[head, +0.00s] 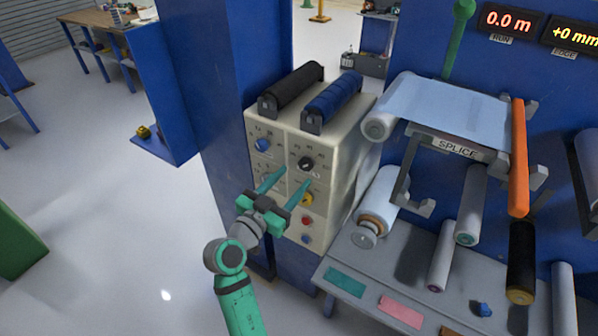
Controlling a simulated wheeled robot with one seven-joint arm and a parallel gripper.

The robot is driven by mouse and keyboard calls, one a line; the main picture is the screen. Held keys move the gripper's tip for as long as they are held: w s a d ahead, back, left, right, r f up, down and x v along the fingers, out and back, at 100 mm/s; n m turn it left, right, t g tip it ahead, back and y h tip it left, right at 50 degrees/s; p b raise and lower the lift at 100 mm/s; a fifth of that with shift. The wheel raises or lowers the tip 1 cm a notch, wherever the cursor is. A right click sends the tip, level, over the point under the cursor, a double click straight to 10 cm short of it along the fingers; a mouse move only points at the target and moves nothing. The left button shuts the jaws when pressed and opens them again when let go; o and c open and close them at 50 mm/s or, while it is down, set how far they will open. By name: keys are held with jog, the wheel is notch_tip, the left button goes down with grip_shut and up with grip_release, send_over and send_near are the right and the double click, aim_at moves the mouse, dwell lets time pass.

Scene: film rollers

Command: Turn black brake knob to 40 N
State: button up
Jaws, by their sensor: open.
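The black knob (305,163) sits on the front of the beige control box (340,180), at the upper right of its panel. Scale marks around it are too small to read, so I cannot tell its setting. My gripper (288,182) is in front of the panel, below and left of the black knob. Its two green fingers are spread apart with nothing seen between them. A blue knob (262,145) is at the panel's upper left. A yellow knob (307,198) shows close beside the right finger. Part of the panel's left side is hidden by my gripper.
A black roller (291,86) and a blue roller (334,100) lie on top of the box. To the right are the splice table (455,147), an orange bar (518,160) and a grey shelf with several rolls. Open floor lies left.

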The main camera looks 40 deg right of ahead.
jog(key=shift+v, duration=2.55)
